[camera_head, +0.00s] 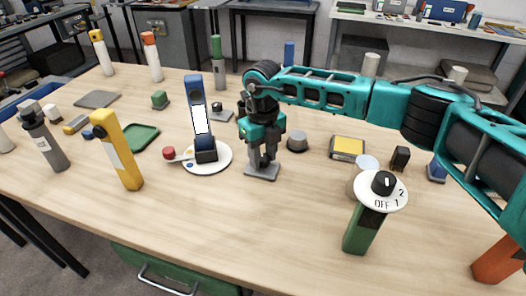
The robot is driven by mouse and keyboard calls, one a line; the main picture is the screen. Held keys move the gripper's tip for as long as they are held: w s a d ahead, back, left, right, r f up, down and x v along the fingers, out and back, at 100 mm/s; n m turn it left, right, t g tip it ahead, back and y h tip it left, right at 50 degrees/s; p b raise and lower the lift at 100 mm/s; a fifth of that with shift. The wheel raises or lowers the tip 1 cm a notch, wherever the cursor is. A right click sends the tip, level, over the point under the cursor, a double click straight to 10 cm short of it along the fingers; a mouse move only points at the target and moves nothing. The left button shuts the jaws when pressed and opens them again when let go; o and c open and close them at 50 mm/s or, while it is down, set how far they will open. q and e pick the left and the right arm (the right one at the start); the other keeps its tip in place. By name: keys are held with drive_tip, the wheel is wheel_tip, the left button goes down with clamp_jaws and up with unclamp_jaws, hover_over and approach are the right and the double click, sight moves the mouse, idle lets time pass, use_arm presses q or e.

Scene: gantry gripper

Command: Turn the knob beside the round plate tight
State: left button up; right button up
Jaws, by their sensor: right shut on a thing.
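A round white plate (222,155) lies on the table left of center, with a blue upright device with a white panel (199,118) standing on it. Beside it on the right is a small grey square base (262,173). My right gripper (262,160) points down over this base, its dark fingers shut on a small part there. The fingers hide most of that part, so I cannot make out the knob's shape or how far it is turned. A red round knob (168,153) sits at the plate's left edge. My left gripper is not in view.
A white dial marked OFF, 1, 2 (370,197) tops a green post (362,232) at the front right. A low grey knob (297,142) and a yellow block (347,147) stand right of my gripper. A yellow upright tool (118,155) stands at left. The front middle is clear.

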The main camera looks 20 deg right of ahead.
sight(263, 158)
drive_tip(key=shift+r+m+p, duration=0.1)
drive_tip(key=shift+m+p, duration=0.25)
drive_tip(key=shift+m, duration=1.65)
drive_tip(key=o, duration=1)
drive_tip(key=shift+o, duration=0.2)
wheel_tip(263, 158, up, 13)
